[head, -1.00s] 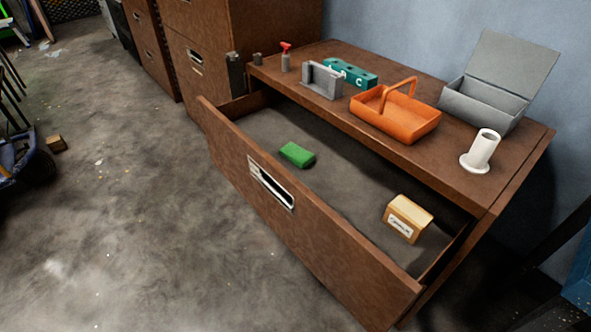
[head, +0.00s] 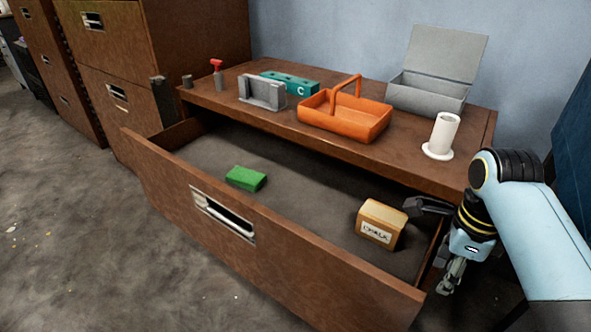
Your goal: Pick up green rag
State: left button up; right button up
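The green rag (head: 246,178) is a small folded block lying flat on the floor of the open drawer, left of its middle. Nothing covers it. My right gripper (head: 447,284) hangs pointing down at the drawer's right end, well to the right of the rag and not touching it. Its fingers are small and seen at an angle, so I cannot tell whether they are open or shut. My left gripper is out of view.
A chalk box (head: 381,224) sits in the drawer near my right arm. The drawer front (head: 270,240) stands up as a wall. On the cabinet top are an orange basket (head: 340,122), a grey open box (head: 425,97), a white holder (head: 441,137) and a grey rack (head: 262,92).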

aim_at(250, 180)
jog(key=i+j, duration=0.2)
jog(key=j, duration=0.2)
jog(key=i+j, duration=0.2)
jog(key=j, duration=0.2)
jog(key=i+j, duration=0.2)
jog(key=j, duration=0.15)
jog(key=i+j, duration=0.2)
jog(key=j, duration=0.2)
jog(key=i+j, duration=0.2)
jog(key=j, duration=0.2)
jog(key=i+j, duration=0.2)
jog(key=j, duration=0.2)
